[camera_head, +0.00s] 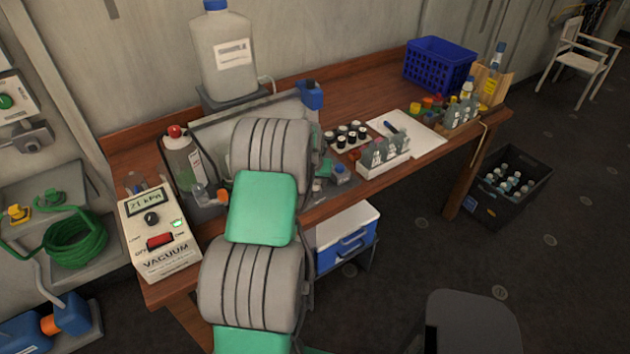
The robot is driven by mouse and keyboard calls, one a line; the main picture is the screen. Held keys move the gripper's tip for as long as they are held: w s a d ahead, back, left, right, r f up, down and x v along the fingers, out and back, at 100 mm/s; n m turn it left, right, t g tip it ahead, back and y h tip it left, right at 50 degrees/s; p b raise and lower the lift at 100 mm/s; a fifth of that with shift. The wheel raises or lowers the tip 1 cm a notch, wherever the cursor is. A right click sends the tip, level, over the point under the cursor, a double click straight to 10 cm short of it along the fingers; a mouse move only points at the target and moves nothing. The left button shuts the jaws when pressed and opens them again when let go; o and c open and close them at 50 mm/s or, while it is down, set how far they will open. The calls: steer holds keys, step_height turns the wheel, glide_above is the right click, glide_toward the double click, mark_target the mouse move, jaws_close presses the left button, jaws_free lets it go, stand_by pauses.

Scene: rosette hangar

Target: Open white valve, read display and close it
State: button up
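A cream vacuum box (165,255) stands at the near left end of the wooden bench. Its small display (146,202) shows what looks like "21 kPa". A black knob, a green lit switch and a red switch sit below the display. I cannot make out a white valve; the grey ribbed and green links of my arm cover the middle of the bench and part of the apparatus there. My gripper is hidden beyond my arm links, so I cannot see its fingers or what they touch.
On the bench (375,90) are a large white jug (222,52), a red-capped bottle (181,160), vial racks, paper and a blue basket (439,64). A black crate (508,187) and a blue-white cooler (345,232) are below. A green hose coil (75,240) is at left.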

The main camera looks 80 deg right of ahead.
jaws_close()
